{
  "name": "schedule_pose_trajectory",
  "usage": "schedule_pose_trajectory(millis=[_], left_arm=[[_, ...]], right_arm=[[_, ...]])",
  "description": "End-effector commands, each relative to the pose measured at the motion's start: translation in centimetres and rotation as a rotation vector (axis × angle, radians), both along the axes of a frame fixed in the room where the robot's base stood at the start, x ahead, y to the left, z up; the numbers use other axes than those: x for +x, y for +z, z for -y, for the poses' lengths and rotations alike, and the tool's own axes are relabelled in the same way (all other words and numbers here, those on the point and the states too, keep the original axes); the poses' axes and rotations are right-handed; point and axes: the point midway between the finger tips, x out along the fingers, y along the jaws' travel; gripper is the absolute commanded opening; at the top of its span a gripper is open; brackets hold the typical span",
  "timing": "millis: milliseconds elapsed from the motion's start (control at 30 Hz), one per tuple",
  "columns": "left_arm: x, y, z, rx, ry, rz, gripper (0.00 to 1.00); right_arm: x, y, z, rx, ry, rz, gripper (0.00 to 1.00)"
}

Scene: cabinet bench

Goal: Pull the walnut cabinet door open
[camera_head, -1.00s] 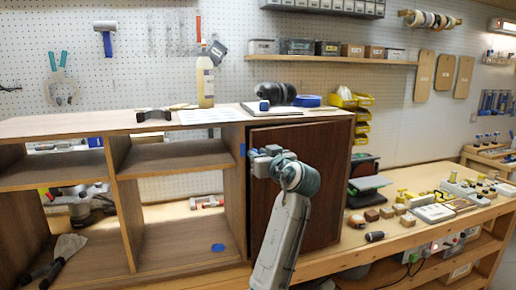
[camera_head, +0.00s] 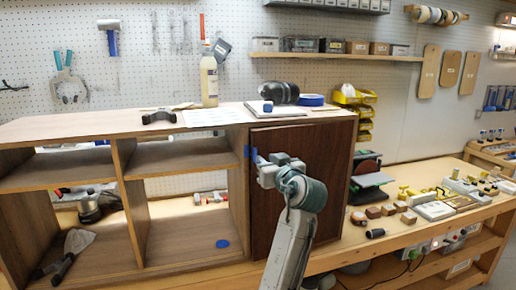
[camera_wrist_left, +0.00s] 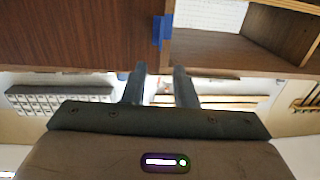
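The walnut cabinet door (camera_head: 322,180) is the dark panel on the cabinet's right; it looks shut or nearly so. Blue patches (camera_head: 246,152) show at its left edge and the frame beside it. They also show in the left wrist view (camera_wrist_left: 162,32), at the border between the door (camera_wrist_left: 80,30) and the open shelf bay. My left gripper (camera_head: 262,166) is in front of the door near this edge. In the wrist view its two fingers (camera_wrist_left: 158,88) are apart with nothing visible between them. I cannot tell whether it touches the door. My right gripper is not in view.
The cabinet's open shelves (camera_head: 185,152) lie left of the door. A bottle (camera_head: 209,80), dark ear muffs (camera_head: 279,92) and blue tape (camera_head: 311,100) are on top. Small blocks (camera_head: 373,212) and a dark cylinder (camera_head: 376,233) lie on the bench to the right.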

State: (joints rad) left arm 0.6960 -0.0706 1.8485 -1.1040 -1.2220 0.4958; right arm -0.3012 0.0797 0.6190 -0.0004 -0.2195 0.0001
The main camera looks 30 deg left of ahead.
Motion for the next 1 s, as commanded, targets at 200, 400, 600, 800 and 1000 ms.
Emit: schedule_pose_trajectory(millis=[200,400,600,800,1000], left_arm=[[2.5,0.5,-3.6,0.004,0.003,-0.002,0.25],[4.0,0.3,-5.6,0.002,0.001,-0.001,0.25],[4.5,0.1,-6.3,0.0,0.001,0.0,0.25],[4.5,0.0,-6.3,-0.001,0.0,0.001,0.25],[4.5,0.0,-6.3,-0.001,0.0,0.001,0.0]], right_arm=[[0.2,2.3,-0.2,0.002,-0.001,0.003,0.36],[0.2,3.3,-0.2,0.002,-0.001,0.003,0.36],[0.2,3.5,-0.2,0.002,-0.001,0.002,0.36],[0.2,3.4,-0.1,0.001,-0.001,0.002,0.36],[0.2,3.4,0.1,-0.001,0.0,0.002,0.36]])
